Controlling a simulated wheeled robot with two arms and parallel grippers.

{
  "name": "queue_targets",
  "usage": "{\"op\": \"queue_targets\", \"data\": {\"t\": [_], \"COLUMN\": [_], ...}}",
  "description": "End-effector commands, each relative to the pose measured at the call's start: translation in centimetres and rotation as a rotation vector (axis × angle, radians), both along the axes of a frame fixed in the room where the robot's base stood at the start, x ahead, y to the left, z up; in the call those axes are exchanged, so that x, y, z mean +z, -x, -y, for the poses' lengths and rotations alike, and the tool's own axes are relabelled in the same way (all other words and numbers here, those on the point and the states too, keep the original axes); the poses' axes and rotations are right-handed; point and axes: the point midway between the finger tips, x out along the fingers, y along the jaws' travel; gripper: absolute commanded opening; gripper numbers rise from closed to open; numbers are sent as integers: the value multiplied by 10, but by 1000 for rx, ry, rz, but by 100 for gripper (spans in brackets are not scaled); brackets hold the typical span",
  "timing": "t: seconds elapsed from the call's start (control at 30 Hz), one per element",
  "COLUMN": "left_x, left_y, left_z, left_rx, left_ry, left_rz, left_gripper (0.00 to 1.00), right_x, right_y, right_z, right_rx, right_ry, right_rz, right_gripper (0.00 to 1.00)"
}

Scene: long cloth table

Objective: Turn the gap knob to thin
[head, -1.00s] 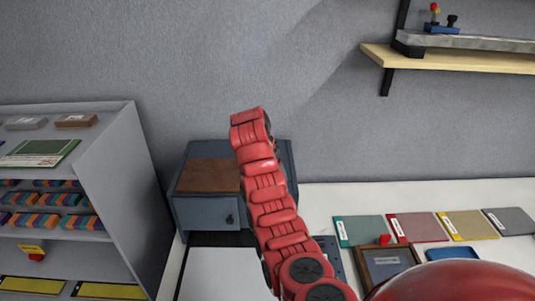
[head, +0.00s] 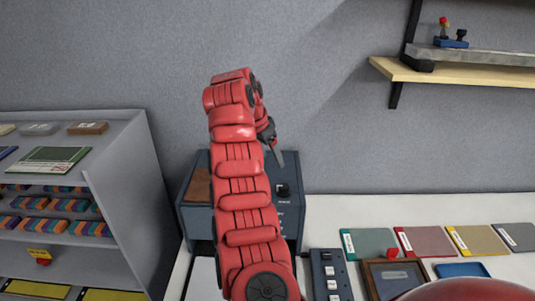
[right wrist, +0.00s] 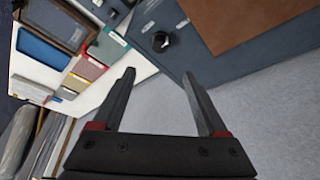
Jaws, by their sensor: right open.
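The gap knob appears to be the small black knob (head: 283,190) on the front of the blue-grey box (head: 290,226). The right wrist view shows the black knob (right wrist: 161,41) beyond the fingertips, with small pale labels near it that are too small to read. My right gripper (head: 275,157) is just above the knob in the head view, partly behind my red arm. In the right wrist view the right gripper (right wrist: 159,73) is open, with nothing between its fingers and the knob apart from them. My left gripper is not in view.
A brown pad (head: 198,186) lies on the box top. Right of the box are a dark switch panel (head: 330,275), a framed tray (head: 393,274) and several coloured cards (head: 425,241). A grey shelf unit (head: 140,185) stands left; a wooden wall shelf (head: 470,77) is upper right.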

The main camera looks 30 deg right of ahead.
Motion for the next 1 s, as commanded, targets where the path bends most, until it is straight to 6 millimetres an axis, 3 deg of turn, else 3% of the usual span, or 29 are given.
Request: {"op": "queue_targets", "data": {"t": [0.33,1.0], "left_x": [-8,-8], "left_y": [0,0], "left_z": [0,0], "left_rx": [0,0], "left_ry": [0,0], "left_rz": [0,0], "left_gripper": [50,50], "right_x": [23,23], "right_y": [2,2], "right_z": [-9,-9], "right_rx": [-1,-1], "right_ry": [0,0], "right_rz": [0,-1], "right_gripper": [76,76]}}
